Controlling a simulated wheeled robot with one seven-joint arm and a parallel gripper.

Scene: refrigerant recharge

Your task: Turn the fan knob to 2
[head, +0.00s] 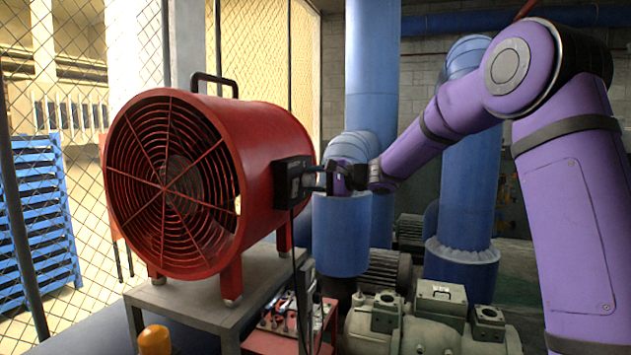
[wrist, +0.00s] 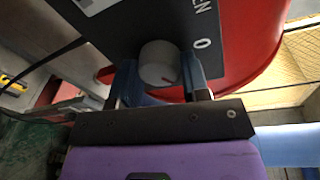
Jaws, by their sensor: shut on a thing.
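The red drum fan (head: 185,185) stands on a grey metal stand, with a dark control box (head: 291,181) on its right side. My gripper (head: 322,180) reaches that box from the right. My gripper (wrist: 160,82) is shut on the knob, one blue-grey finger on each side. A small reddish mark shows near the knob's lower right edge. A "0" is printed to the right of the knob. No "2" is readable, and the fingers hide part of the panel.
The grey stand (head: 190,306) carries the fan. A black cable hangs from the control box. A red-framed unit (head: 285,325) and grey pump machinery (head: 430,325) stand below my arm. Large blue pipes (head: 341,235) rise behind my gripper. A chain-link fence is at left.

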